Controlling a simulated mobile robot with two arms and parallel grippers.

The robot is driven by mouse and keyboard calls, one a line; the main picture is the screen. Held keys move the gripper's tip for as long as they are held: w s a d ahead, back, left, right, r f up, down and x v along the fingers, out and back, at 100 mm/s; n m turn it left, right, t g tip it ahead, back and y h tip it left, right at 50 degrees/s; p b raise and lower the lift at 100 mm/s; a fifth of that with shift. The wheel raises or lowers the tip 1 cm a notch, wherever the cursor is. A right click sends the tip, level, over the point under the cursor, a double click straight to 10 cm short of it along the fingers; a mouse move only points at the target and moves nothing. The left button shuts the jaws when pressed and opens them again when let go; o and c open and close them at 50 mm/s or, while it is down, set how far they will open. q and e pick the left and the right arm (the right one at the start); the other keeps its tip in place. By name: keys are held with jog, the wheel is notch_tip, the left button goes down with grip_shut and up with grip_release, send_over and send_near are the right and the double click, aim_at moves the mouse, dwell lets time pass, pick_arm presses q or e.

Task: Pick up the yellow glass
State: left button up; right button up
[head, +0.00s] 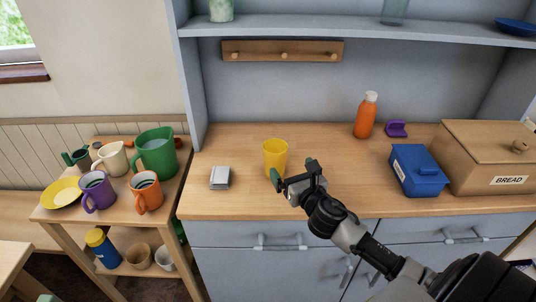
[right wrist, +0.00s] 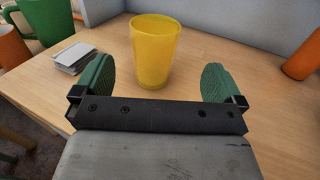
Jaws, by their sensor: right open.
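The yellow glass (head: 275,154) stands upright on the wooden counter in the head view. It also shows in the right wrist view (right wrist: 154,52), just beyond and between my finger pads. My right gripper (head: 294,176) is open and empty, close in front of the glass. In the right wrist view the two green pads of my right gripper (right wrist: 157,83) are spread wide, with a gap to the glass. My left gripper is not in view.
A grey stack (head: 220,177) lies left of the glass. An orange bottle (head: 365,117), purple item (head: 396,128), blue box (head: 417,171) and bread box (head: 487,158) stand to the right. A side table (head: 165,205) at left holds mugs and a green pitcher (head: 155,155).

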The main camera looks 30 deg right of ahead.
aim_at(271, 143)
jog(key=w, duration=0.4)
jog(key=shift+d+r, duration=0.25)
jog(key=shift+w, duration=0.3)
jog(key=w, duration=0.2)
jog(key=w+p, duration=0.1)
jog(key=w, duration=0.1)
jog(key=shift+w+d+f, duration=0.1)
jog(key=shift+w+f, duration=0.2)
jog(key=shift+w, duration=0.45)
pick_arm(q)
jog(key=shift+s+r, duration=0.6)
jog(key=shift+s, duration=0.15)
pick_arm(e)
jog(key=shift+d, duration=0.1)
jog(key=shift+s, duration=0.1)
jog(key=c, duration=1.5)
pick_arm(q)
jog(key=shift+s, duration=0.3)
pick_arm(e)
jog(key=s+d+r, duration=0.6)
jog(key=d+r, duration=0.3)
jog(key=r, duration=0.2)
jog(key=shift+s+d, duration=0.25)
jog(key=shift+d, duration=0.05)
